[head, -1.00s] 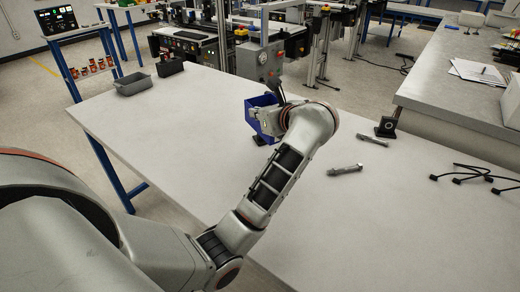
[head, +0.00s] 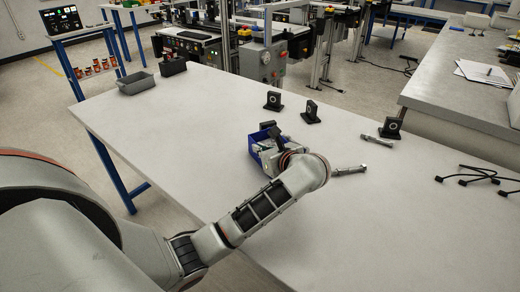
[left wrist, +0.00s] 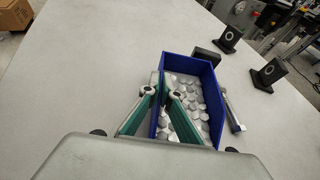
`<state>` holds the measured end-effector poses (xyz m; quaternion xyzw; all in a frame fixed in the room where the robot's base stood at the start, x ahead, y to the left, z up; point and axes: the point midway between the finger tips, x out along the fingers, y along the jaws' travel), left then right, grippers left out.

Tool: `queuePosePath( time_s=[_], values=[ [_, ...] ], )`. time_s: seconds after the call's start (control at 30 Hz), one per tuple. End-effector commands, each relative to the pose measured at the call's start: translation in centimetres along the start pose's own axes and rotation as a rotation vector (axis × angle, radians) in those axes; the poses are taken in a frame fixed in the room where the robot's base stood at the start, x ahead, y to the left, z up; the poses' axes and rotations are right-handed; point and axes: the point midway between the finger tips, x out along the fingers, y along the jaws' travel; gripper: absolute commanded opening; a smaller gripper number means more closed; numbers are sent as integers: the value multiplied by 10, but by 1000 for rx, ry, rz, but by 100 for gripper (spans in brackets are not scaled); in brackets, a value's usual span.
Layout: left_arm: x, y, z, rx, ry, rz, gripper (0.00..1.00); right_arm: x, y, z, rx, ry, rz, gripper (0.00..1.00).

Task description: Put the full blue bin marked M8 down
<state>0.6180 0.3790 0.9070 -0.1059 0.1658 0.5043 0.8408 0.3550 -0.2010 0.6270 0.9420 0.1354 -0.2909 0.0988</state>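The blue bin (head: 258,160) is at the middle of the white table, upright or nearly so. In the left wrist view the bin (left wrist: 190,60) holds many grey metal pieces (left wrist: 190,100). No M8 mark is readable. My left gripper (head: 275,138) is at the bin; in the left wrist view the gripper (left wrist: 162,82) has one finger outside and one inside the bin's left wall, closed on that wall. Whether the bin's base touches the table is hidden. My right gripper is not in view.
The white table (head: 190,130) is clear to the left of the bin. Black blocks (head: 311,112) stand behind it. Metal bolts (head: 378,140) lie to its right, one close to my wrist. A grey tray (head: 137,83) is at the far left, black cables (head: 475,178) at the right.

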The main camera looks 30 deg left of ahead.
Motion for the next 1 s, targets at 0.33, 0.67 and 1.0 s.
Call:
queuePosePath(
  time_s=[0.33, 0.67, 1.0],
  values=[
    [0, 0, -2, 0, 1, 0, 10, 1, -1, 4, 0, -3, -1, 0],
    [0, 0, -1, 0, 0, -1, 21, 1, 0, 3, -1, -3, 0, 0],
    [-8, -4, 6, -1, 1, 0, 21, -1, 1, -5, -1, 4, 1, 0]
  ],
)
